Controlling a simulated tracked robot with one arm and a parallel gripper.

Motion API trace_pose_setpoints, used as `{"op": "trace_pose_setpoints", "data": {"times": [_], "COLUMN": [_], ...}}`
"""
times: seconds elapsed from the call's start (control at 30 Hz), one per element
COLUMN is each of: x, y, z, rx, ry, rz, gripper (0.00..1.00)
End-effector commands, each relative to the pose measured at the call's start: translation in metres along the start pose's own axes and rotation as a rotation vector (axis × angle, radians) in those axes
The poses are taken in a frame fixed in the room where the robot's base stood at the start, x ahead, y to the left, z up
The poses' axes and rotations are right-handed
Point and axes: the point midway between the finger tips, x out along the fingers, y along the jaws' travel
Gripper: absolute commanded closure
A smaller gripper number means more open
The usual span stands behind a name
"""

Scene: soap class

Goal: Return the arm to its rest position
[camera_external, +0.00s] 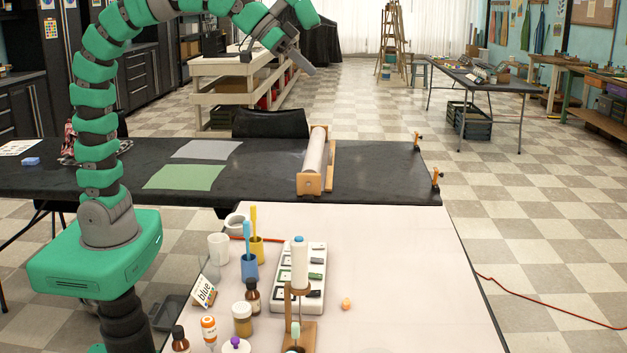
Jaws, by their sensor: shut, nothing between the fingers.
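My green and grey arm (97,130) rises from its base (95,258) at the left. It arches over the top edge of the picture, where part of it is cut off, and comes down toward the upper middle. My gripper (308,68) hangs in the air at the arm's end, pointing down and to the right. Its fingers look closed together, with nothing held. In the picture it stands above the black table (375,178) and touches nothing that I can see.
The white table (410,260) in front holds a white tray (316,298), a blue cup (249,268), a yellow cup (257,250), a white mug (218,247), several bottles and a wooden stand (304,335). A paper roll on a wooden holder (330,165) stands on the black table. The white table's right side is mostly clear.

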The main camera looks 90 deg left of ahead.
Motion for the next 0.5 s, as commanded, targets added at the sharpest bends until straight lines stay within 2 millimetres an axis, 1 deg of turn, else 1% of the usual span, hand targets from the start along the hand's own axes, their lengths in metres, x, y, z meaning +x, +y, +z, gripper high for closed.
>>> {"op": "trace_pose_setpoints", "data": {"times": [0.03,0.1,0.27,0.3,0.37,0.4,0.5], "x": [-0.020,-0.045,-0.101,-0.117,-0.136,-0.148,-0.173], "y": [-0.003,-0.007,-0.014,-0.015,-0.017,-0.018,-0.021], "z": [-0.004,-0.012,-0.023,-0.025,-0.027,-0.027,-0.028], "rx": [0.001,0.003,0.013,0.015,0.019,0.021,0.026], "ry": [0.046,0.114,0.260,0.297,0.348,0.379,0.443], "rz": [-0.001,-0.003,-0.009,-0.010,-0.012,-0.014,-0.017], "gripper": [1.00,1.00,1.00,1.00,1.00,1.00,1.00]}}
